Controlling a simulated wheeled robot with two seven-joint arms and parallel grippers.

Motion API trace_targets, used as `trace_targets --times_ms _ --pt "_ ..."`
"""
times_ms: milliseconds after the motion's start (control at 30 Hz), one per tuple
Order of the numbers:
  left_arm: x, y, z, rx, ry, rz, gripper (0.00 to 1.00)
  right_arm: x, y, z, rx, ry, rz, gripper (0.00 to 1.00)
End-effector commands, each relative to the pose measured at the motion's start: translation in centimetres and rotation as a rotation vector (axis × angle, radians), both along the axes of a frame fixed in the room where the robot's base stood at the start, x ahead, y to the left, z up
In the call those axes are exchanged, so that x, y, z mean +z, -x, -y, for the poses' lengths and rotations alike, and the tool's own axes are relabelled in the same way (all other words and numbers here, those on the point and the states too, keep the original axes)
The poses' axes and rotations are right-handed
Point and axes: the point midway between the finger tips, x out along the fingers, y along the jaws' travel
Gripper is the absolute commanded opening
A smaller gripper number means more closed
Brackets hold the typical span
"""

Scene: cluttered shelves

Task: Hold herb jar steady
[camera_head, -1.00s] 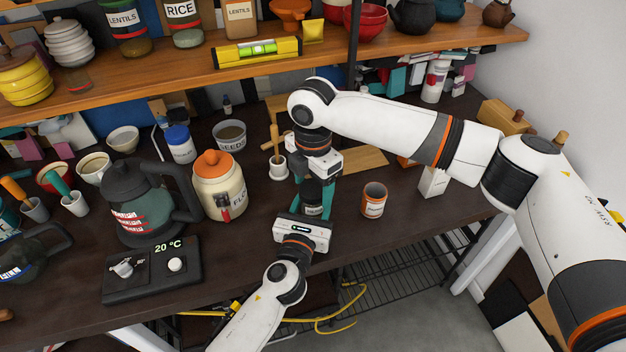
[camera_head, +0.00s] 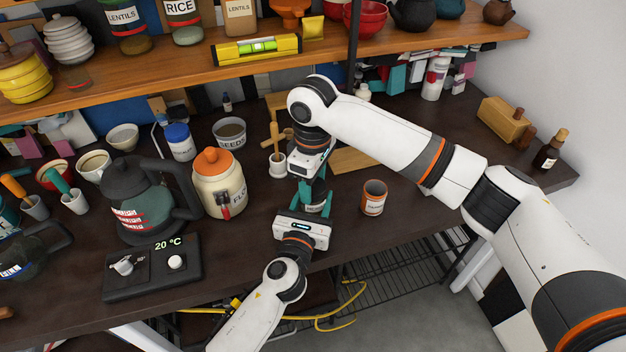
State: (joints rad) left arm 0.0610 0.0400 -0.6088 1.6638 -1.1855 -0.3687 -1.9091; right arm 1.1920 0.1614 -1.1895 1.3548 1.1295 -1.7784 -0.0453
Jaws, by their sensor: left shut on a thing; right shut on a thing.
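The herb jar (camera_head: 316,195) is a small dark jar standing between my two grippers, mostly hidden by their teal fingers. Its label and lid cannot be made out. My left gripper (camera_head: 317,207) reaches in low from the front and is shut on the jar's body. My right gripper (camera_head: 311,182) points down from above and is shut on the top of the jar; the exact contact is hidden.
An orange-rimmed canister (camera_head: 373,198) stands close to the right of the jar. A mortar with pestle (camera_head: 277,165) and a flour jar (camera_head: 219,185) stand to the left, with a kettle (camera_head: 147,205) beyond. A shelf (camera_head: 160,78) runs above. The counter's front edge is close.

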Motion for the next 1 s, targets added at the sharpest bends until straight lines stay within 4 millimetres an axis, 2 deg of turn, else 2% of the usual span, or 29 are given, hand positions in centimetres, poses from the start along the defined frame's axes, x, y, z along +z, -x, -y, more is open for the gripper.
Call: trace_targets --times_ms 100,200,333,367,500,800,1000 --pt "0.0 0.0 0.0 0.000 0.000 0.000 0.00 -0.1 0.1 -0.1 -0.252 -0.003 -0.003 0.25" --pt "0.0 0.0 0.0 0.000 0.000 0.000 0.00 0.0 0.1 -0.1 -0.416 -0.003 -0.002 0.25" --pt "0.0 0.0 0.0 -0.001 0.000 0.000 0.00 0.0 0.0 -0.1 -0.400 -0.001 0.002 0.25" --pt "0.0 0.0 0.0 -0.001 0.000 0.000 0.00 0.0 0.0 -0.1 -0.400 -0.001 0.002 0.54" --pt "0.0 0.0 0.0 -0.001 0.000 0.000 0.00 0.0 0.0 -0.1 -0.399 -0.001 0.002 0.74" --pt "0.0 0.0 0.0 -0.001 0.000 0.000 0.00 0.2 0.0 -0.1 -0.397 -0.001 0.002 0.74" --pt "0.0 0.0 0.0 -0.001 0.000 0.000 0.00 2.2 0.0 -0.1 -0.396 -0.003 0.003 0.74"
